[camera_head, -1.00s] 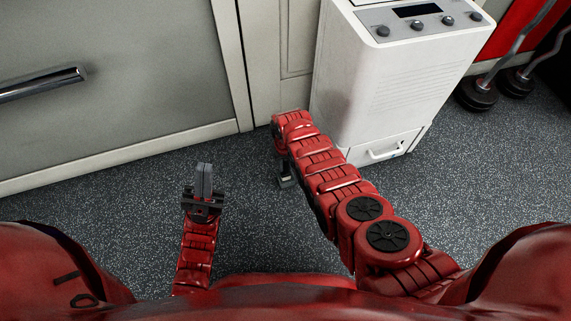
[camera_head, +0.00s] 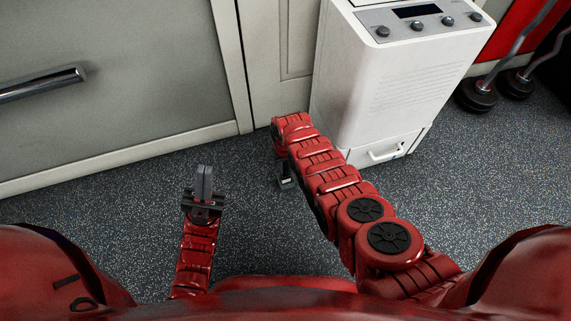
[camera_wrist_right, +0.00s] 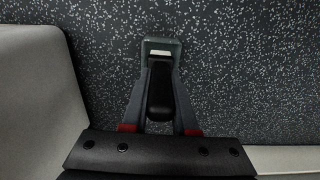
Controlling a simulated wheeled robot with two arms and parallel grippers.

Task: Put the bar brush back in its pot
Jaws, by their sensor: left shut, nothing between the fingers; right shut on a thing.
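My right gripper (camera_wrist_right: 160,62) is shut and points down to the floor in the right wrist view. A dark, rounded piece (camera_wrist_right: 160,95) shows between its fingers; I take it to be the bar brush's handle. A grey-green squarish part (camera_wrist_right: 160,42) with a pale face is at the fingertips. I cannot tell if it belongs to the brush or to the pot. In the head view the right wrist hides most of this gripper, and a small grey part shows below it. My left gripper (camera_head: 204,175) is shut and empty over the floor. No pot can be made out for certain.
A white appliance (camera_head: 385,85) with knobs stands right of my right wrist. A grey cabinet front (camera_head: 120,90) with a bar handle (camera_head: 40,84) is at the back left. Curved bars (camera_head: 520,55) with dark weights are at far right. The speckled floor (camera_head: 110,200) is clear at left.

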